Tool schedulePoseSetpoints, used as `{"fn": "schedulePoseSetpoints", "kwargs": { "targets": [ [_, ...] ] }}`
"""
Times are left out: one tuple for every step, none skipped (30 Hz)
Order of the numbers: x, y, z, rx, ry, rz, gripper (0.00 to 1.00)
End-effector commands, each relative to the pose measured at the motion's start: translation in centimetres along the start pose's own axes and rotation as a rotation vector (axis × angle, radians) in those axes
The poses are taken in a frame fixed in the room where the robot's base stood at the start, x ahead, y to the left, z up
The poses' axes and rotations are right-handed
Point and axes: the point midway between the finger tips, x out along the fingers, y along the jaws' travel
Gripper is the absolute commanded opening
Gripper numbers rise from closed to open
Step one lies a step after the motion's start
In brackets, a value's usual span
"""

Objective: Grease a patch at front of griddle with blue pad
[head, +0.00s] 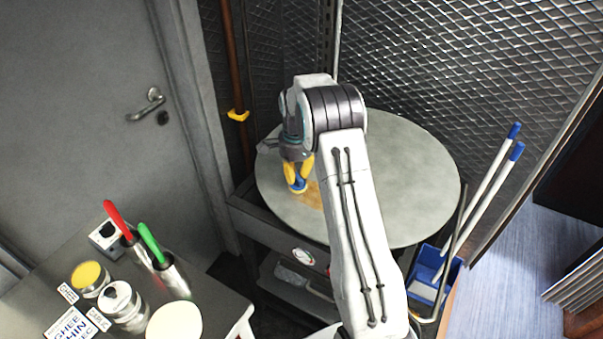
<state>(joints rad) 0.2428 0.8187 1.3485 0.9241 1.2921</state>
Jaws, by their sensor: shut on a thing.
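The griddle (420,190) is a large round grey plate in the middle of the view. My gripper (298,178), with yellow fingers, points down over its front left part. It is shut on the blue pad (299,187), of which only a small blue part shows below the fingers. The pad is at the griddle surface; I cannot tell whether it touches. A golden-brown shiny patch (313,196) lies on the griddle just right of the pad. My arm hides the middle and part of the front of the griddle.
A side table at lower left bears a yellow-topped jar (89,277), a steel holder (172,278) with red- and green-handled tools, labels and a pale round disc (174,324). A blue bin (434,275) with blue-tipped sticks stands right. Mesh walls close in behind the griddle.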

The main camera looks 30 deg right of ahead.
Motion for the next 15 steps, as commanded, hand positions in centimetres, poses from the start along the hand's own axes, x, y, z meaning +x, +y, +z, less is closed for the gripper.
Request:
{"fn": "schedulePoseSetpoints", "kwargs": {
  "targets": [
    [0.1, -0.1, 0.2, -0.001, -0.001, 0.002, 0.0],
    [0.1, -0.2, 0.2, -0.001, -0.001, 0.002, 0.0],
    [0.1, -0.3, 0.2, -0.001, -0.001, 0.001, 0.0],
    [0.1, -0.3, 0.2, -0.001, -0.001, 0.001, 0.0],
    [0.1, -0.3, 0.2, -0.001, -0.001, 0.001, 0.0],
    [0.1, -0.4, 0.2, -0.001, -0.001, 0.001, 0.0],
    [0.1, -0.4, 0.1, 0.0, 0.0, 0.001, 0.0],
    [0.1, -0.5, 0.0, 0.0, 0.0, 0.0, 0.0],
    [0.0, -0.6, -0.1, 0.0, 0.0, 0.001, 0.0],
    [0.0, -0.6, -0.2, 0.0, 0.0, 0.001, 0.0],
    [0.0, -0.7, -0.3, 0.0, 0.0, 0.001, 0.0],
    [0.0, -0.8, -0.5, 0.0, 0.0, 0.001, 0.0],
    [-0.1, -0.9, -0.7, 0.0, 0.0, 0.001, 0.0],
    [-0.1, -0.9, -0.8, 0.0, 0.0, 0.0, 0.0],
    [-0.1, -1.0, -1.0, 0.0, 0.0, 0.001, 0.0]
  ]
}}
